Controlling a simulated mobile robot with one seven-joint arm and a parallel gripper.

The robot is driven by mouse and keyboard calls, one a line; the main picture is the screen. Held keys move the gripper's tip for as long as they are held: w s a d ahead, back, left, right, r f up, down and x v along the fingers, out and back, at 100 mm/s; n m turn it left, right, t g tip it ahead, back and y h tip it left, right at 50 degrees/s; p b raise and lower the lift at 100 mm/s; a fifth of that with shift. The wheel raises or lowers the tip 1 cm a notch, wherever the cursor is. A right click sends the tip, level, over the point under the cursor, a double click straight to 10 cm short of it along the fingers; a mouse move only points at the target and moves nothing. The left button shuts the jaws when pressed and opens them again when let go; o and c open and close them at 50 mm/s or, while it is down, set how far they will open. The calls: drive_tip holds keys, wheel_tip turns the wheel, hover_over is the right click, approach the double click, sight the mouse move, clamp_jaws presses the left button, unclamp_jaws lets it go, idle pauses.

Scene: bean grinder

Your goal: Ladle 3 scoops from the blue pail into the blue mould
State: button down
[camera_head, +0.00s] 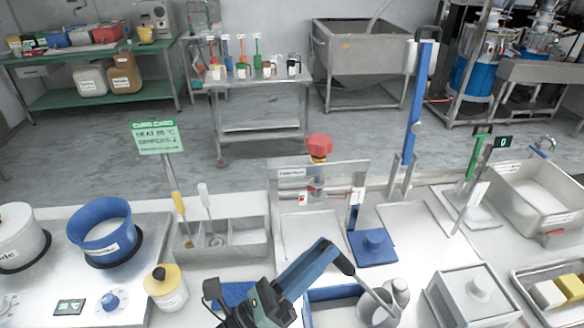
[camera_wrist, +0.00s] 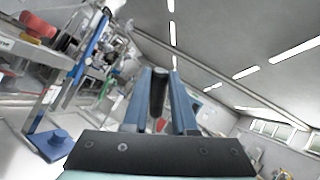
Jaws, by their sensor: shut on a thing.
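My gripper (camera_head: 322,252) is shut on the dark handle of a ladle, above the front counter. The handle (camera_wrist: 158,92) shows between the two blue fingers in the wrist view. The ladle's grey shaft (camera_head: 366,284) slants down to the right toward a grey cylindrical vessel (camera_head: 398,292); I cannot tell whether its bowl is inside or in front of it. The blue pail (camera_head: 103,228) stands at the left on a steel hotplate, with its contents hard to make out. A blue-rimmed box (camera_head: 335,293), possibly the blue mould, is partly hidden behind my gripper.
A blue plate with a knob (camera_head: 372,246) sits below the tall blue lever (camera_head: 416,100). A yellow-lidded jar (camera_head: 166,288) and a utensil bin (camera_head: 247,238) stand between pail and gripper. A lidded steel box (camera_head: 473,300) is at right.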

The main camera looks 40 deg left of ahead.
drive_tip(key=s+a+r+y, duration=0.2)
drive_tip(key=s+a+r, duration=0.1)
drive_tip(key=a, duration=0.1)
drive_tip(key=w+d+r+m+g+h+p, duration=0.1)
drive_tip(key=w+d+r+m+g+p, duration=0.1)
drive_tip(key=w+d+m+g+p, duration=0.3)
drive_tip(key=w+d+m+p, duration=0.1)
drive_tip(key=w+d+p, duration=0.2)
drive_tip(key=d+p, duration=0.2)
drive_tip(key=shift+w+d+r, duration=0.2)
drive_tip(key=shift+d, duration=0.25)
idle(0.4)
